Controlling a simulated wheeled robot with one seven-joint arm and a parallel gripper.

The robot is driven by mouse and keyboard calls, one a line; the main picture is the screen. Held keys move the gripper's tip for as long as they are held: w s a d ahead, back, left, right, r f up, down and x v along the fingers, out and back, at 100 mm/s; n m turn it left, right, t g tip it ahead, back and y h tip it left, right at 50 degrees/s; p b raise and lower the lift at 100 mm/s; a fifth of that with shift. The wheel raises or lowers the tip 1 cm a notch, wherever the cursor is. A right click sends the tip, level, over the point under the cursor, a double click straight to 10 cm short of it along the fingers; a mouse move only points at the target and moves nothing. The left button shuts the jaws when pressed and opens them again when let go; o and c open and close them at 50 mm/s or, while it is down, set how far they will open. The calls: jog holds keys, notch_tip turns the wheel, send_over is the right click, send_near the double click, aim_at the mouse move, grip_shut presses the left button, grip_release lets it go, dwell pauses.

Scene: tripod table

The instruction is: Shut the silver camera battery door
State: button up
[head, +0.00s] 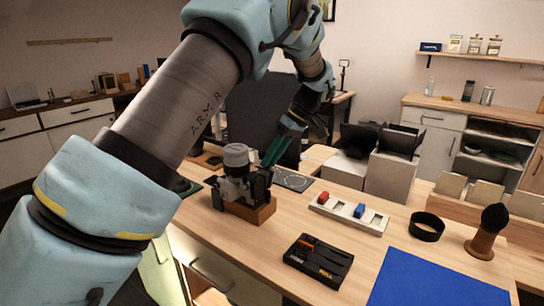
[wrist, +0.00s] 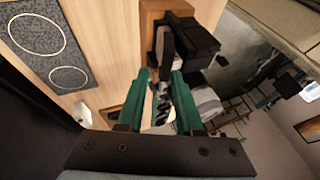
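The silver camera (head: 233,188) with a grey round top sits on a wooden block (head: 258,213) on the table. A black upright part (head: 262,183) is on its right side; I cannot tell for sure whether it is the battery door. In the wrist view a dark flap-like part (wrist: 165,45) stands just ahead of the fingertips, beside a black block-shaped part (wrist: 197,42). My gripper (wrist: 160,78) has green fingers spread apart, with nothing visibly clamped between them. In the head view my gripper (head: 272,153) is just right of and behind the camera.
A grey pad with ring outlines (head: 292,180) lies behind the camera. A white tray with red and blue blocks (head: 345,214), a black tool tray (head: 318,262), a black ring (head: 426,227), a brush (head: 486,232) and a blue mat (head: 435,282) lie to the right.

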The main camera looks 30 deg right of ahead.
jog(key=shift+c, duration=0.3)
grip_shut()
dwell(1.1)
